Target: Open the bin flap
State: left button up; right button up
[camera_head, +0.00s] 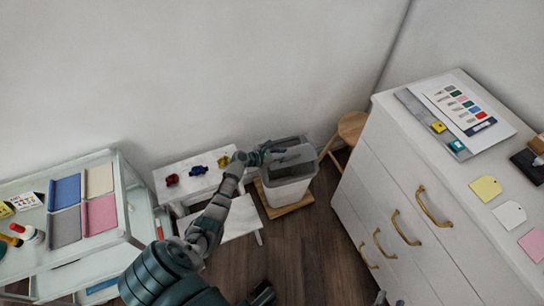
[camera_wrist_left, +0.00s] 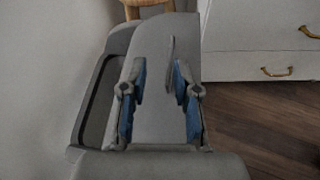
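The grey bin (camera_head: 288,186) stands on a wooden base by the wall. Its light grey flap (camera_wrist_left: 152,95) shows in the left wrist view, with a dark gap along its left side inside the rim; how far the flap is tilted is hard to tell. My left gripper (camera_head: 272,153) is over the bin's top. In the left wrist view my left gripper (camera_wrist_left: 158,95) is open, its blue-padded fingers apart over the flap, with nothing held between them. A thin upright ridge stands on the flap near the right finger. Contact is unclear.
A white step table (camera_head: 240,222) with coloured spools stands left of the bin. A wooden stool (camera_head: 352,128) is behind it. A white drawer cabinet (camera_head: 405,205) is at the right, a glass-topped cart (camera_head: 125,232) at the left. Open floor lies in front.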

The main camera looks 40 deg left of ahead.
pick_arm(q)
jog(key=v, duration=0.7)
jog(key=shift+s+r, duration=0.1)
jog(key=shift+s, duration=0.1)
